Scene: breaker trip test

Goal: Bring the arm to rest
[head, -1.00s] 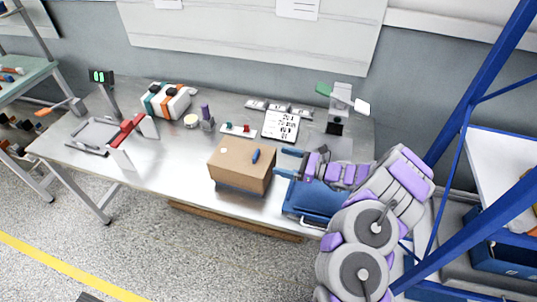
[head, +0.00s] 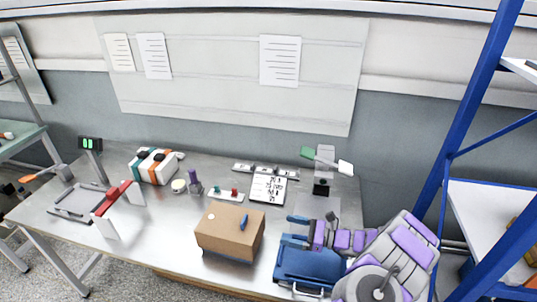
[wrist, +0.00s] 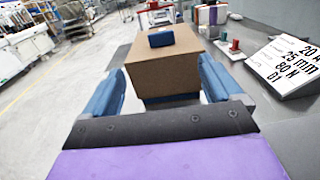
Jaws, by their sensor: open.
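My gripper (head: 298,229) is over the right part of the metal table (head: 130,235) in the head view, with its blue fingers pointing left. In the wrist view my gripper (wrist: 155,88) shows its two blue fingers spread wide, with nothing held between them. A brown cardboard box (head: 229,236) with a small blue object (head: 244,221) on top stands just left of the fingertips. The box (wrist: 170,75) also shows ahead of the fingers in the wrist view. My purple and grey arm is folded at the lower right of the head view.
A printed label card (head: 268,188), a small red-and-green button unit (head: 227,194) and a stand with a green flag (head: 322,172) are behind. A blue rack post (head: 460,130) rises at the right.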

